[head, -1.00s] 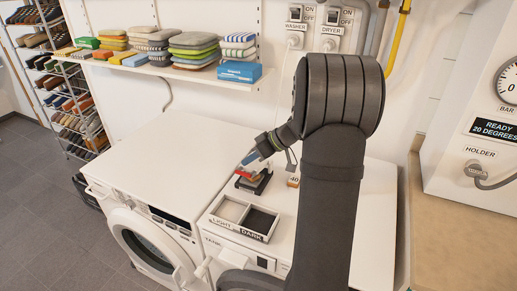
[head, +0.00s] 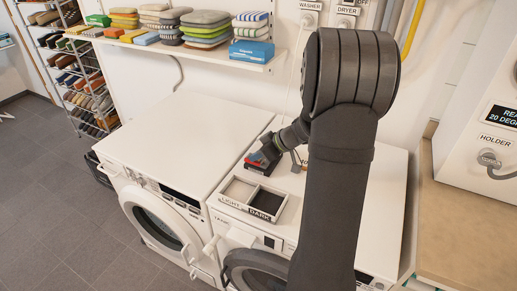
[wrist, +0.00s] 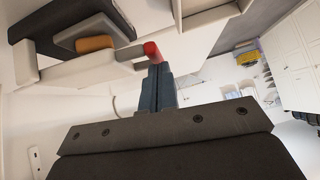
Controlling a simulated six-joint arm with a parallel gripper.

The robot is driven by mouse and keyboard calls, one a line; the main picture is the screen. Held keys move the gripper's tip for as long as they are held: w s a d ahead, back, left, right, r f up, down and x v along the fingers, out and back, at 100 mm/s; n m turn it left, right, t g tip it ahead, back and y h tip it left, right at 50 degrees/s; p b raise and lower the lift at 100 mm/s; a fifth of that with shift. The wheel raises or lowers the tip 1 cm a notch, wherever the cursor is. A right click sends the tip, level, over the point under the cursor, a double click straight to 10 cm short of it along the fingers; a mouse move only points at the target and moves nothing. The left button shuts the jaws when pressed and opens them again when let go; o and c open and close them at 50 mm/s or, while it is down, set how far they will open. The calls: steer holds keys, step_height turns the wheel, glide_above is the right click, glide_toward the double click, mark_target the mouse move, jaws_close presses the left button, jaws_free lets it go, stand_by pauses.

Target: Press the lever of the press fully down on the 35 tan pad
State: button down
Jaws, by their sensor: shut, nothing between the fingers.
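The press (head: 263,167) is a small dark device with a red part, standing on top of the right-hand machine. My gripper (head: 255,157) is right above it and hides part of it. In the wrist view my gripper (wrist: 160,72) is shut, with nothing between its fingers. The lever's red end (wrist: 152,50) shows just beyond the fingertips; I cannot tell whether they touch. A pale lever arm (wrist: 80,68) runs left from the red end. An orange-tan pad (wrist: 95,43) shows close to this arm, beside a dark block. No number on the pad is readable.
A two-part tray (head: 232,208) marked LIGHT and DARK sits in front of the press. A white washer (head: 165,155) stands left. Folded pads and a blue box (head: 251,52) fill the wall shelf (head: 200,68). My arm covers the machine top's right part.

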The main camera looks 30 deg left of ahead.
steer(key=shift+s+f, duration=0.25)
steer(key=shift+f, duration=0.6)
step_height(320, 180, up, 5)
steer(key=shift+f, duration=0.1)
steer(key=v, duration=0.9)
steer(key=shift+s+d, duration=0.3)
steer(key=shift+d, duration=0.1)
